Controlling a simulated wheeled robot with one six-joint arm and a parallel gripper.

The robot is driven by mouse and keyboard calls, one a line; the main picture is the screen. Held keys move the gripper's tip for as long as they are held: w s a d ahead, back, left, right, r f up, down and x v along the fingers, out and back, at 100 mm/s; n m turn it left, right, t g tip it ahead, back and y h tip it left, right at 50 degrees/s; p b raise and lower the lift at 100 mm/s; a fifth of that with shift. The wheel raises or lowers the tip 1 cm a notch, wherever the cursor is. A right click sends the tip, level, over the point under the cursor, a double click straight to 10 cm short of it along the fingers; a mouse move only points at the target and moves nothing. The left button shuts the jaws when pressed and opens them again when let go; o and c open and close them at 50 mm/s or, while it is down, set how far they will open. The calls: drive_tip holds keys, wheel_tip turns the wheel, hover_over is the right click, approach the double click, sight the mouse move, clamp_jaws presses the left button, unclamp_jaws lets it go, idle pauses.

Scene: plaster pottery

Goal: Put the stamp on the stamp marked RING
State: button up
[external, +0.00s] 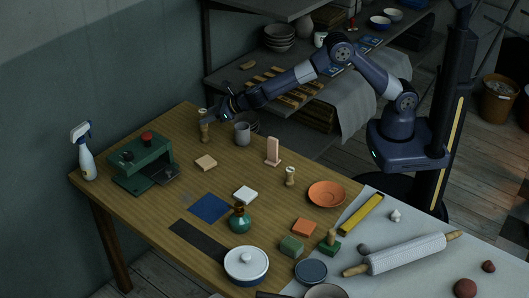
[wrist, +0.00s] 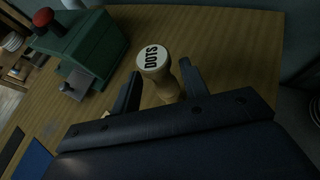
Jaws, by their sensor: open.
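A wooden stamp (external: 204,132) with a waisted body stands upright near the table's far left edge. In the wrist view its pale round top (wrist: 153,60) reads DOTS. My gripper (external: 214,115) is open beside it; in the wrist view the open fingers (wrist: 161,72) lie on either side of the stamp, and contact cannot be told. A second wooden stamp (external: 290,177) with a pale top stands mid-table, left of the orange dish. Its marking is too small to read. No RING label is legible in either view.
A grey mug (external: 242,133) stands just right of the DOTS stamp. A green press (external: 142,160) with a red knob, also in the wrist view (wrist: 82,47), stands left. A beige block (external: 206,162), pink stand (external: 273,152) and orange dish (external: 326,194) are nearby. Bare wood lies between them.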

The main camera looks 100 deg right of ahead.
drive_tip(key=b+v, duration=0.1)
drive_tip(key=v, duration=0.7)
drive_tip(key=shift+s, duration=0.2)
